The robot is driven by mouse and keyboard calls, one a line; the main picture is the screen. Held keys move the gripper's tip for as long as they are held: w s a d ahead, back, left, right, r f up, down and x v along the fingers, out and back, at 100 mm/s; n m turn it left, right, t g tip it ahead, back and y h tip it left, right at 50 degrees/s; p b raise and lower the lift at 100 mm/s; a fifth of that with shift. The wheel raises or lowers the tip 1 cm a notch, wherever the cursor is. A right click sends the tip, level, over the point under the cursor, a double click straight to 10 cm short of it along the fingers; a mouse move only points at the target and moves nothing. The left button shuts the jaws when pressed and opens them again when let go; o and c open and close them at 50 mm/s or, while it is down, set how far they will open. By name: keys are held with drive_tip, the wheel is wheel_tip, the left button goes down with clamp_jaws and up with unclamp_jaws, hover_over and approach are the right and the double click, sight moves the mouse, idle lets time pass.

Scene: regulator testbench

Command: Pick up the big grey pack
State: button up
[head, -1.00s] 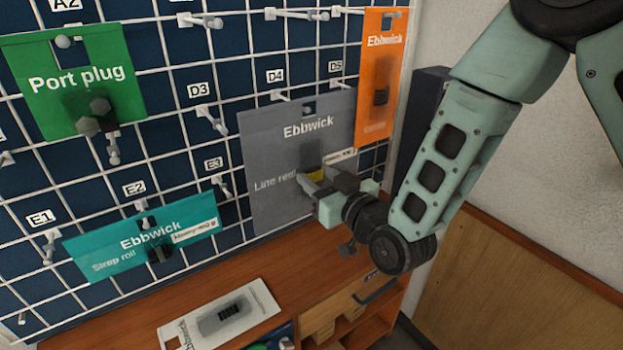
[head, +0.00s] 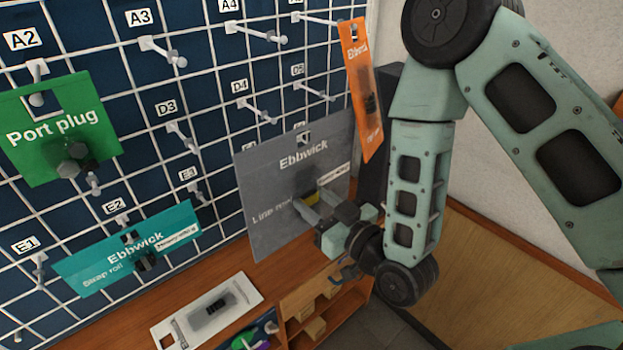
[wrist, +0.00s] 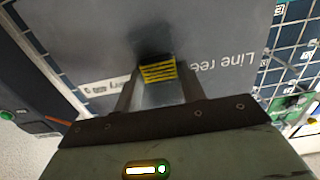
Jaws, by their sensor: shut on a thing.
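The big grey pack (head: 270,180), marked "Ebbwick", is held upright and slightly tilted in front of the wire grid, clear of the D4 hook in the head view. My gripper (head: 312,200) is shut on it at the part with the yellow-striped piece, low on the right half. In the wrist view the grey pack (wrist: 210,30) fills the top, with its "Line ree" text upside down. The gripper's fingers (wrist: 158,90) close on the yellow-and-black striped piece. The pack's back is hidden.
The orange pack (head: 361,95) hangs close to the grey pack's upper right. A green pack (head: 50,130) and a teal pack (head: 130,245) hang at left. A white pack (head: 210,308) lies on the wooden bench top (head: 255,274) below. The D4 hook (head: 255,112) is bare.

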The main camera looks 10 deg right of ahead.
sight(314, 200)
drive_tip(key=shift+s+d+r+p, duration=0.3)
drive_tip(key=shift+s+p, duration=0.15)
drive_tip(key=shift+p, duration=0.55)
drive_tip(key=shift+s+d+f, duration=0.5)
drive_tip(key=shift+s+d, duration=0.05)
drive_tip(key=shift+s, duration=0.05)
drive_tip(key=shift+s+d+r, duration=0.25)
drive_tip(key=shift+s+d, duration=0.2)
drive_tip(key=shift+s, duration=0.25)
drive_tip(key=shift+p+v, duration=1.3)
drive_tip(key=shift+p, duration=0.2)
drive_tip(key=shift+a, duration=0.1)
